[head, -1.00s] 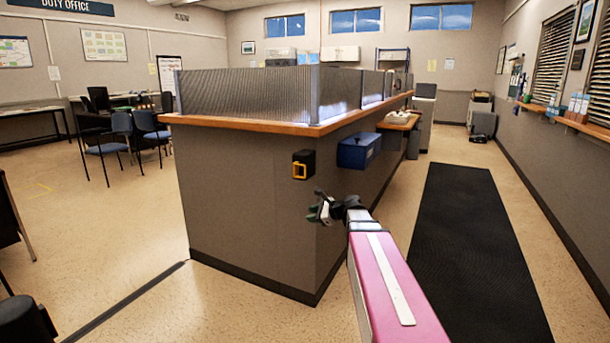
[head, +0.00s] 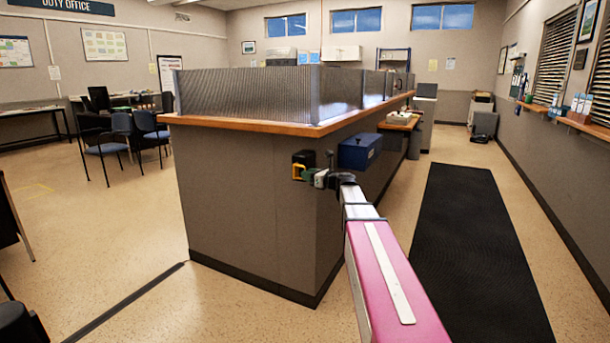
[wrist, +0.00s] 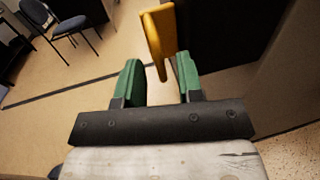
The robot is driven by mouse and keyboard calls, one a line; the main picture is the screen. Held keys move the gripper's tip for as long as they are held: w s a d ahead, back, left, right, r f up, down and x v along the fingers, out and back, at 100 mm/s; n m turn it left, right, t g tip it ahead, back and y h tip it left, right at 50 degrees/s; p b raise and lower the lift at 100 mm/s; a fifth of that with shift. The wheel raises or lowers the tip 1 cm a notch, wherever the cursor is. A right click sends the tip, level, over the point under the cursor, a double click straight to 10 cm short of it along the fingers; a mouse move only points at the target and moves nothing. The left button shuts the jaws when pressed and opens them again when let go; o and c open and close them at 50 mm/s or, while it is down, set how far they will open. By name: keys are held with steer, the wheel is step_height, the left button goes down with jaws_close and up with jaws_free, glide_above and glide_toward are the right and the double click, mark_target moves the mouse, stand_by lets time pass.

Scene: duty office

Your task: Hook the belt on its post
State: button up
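The belt's black case (head: 304,158) is fixed to the counter's end wall, with its yellow end piece (head: 297,172) at the front. My gripper (head: 311,176) is right beside the yellow piece in the head view. In the wrist view the two green fingers (wrist: 160,82) are apart, and the lower tip of the yellow piece (wrist: 158,38) reaches between them. No belt strap shows. I cannot make out the belt's post in either view.
The grey counter (head: 230,210) with a wooden top stands ahead. A blue box (head: 360,152) is on its right side, close behind my gripper. A black mat (head: 475,250) lies in the right aisle. Blue chairs (head: 108,145) stand at left; the floor between is open.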

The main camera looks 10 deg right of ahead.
steer(key=shift+x, duration=1.15)
jaws_close()
steer(key=shift+s, duration=0.1)
